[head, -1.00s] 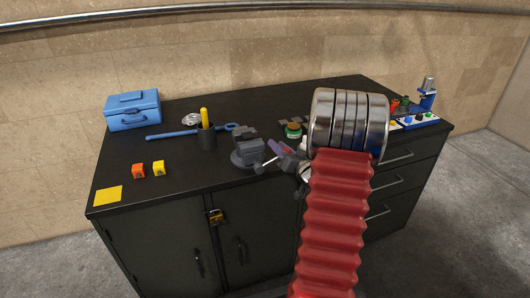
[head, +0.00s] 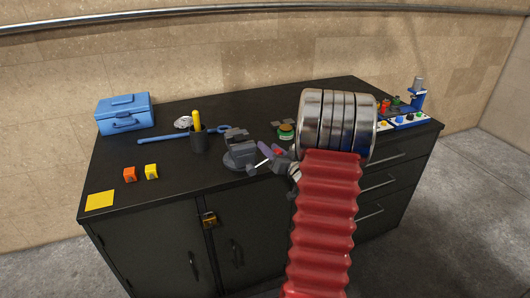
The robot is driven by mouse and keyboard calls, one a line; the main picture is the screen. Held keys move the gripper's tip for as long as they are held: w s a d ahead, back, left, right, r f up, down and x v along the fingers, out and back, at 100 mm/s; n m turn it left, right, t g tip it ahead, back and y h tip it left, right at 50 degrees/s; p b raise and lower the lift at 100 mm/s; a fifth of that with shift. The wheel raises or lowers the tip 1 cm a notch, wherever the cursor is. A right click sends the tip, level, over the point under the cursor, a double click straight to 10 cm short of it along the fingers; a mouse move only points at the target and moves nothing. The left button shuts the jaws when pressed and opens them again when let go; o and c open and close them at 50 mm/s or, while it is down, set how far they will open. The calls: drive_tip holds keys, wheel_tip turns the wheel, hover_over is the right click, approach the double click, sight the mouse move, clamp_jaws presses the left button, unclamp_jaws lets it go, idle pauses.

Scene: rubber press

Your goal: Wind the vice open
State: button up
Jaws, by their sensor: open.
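The grey vice (head: 238,153) stands on the dark bench top, near the front edge and left of my arm. Its thin light handle bar (head: 263,162) shows at its right front side. My gripper (head: 268,155) is open right beside the handle, with purple and grey parts showing. I cannot tell whether a finger touches the bar. My red ribbed arm and its metal rings hide the bench to the right. The vice's jaw gap is too small to make out.
A dark cup (head: 198,140) with a yellow-handled tool stands left of the vice, before a blue wrench (head: 165,138). A green-rimmed jar (head: 286,131) stands behind my gripper.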

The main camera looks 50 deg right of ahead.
drive_tip(key=shift+r, duration=0.15)
drive_tip(key=v, duration=1.3)
drive_tip(key=shift+s, duration=0.4)
drive_tip(key=shift+a, duration=0.1)
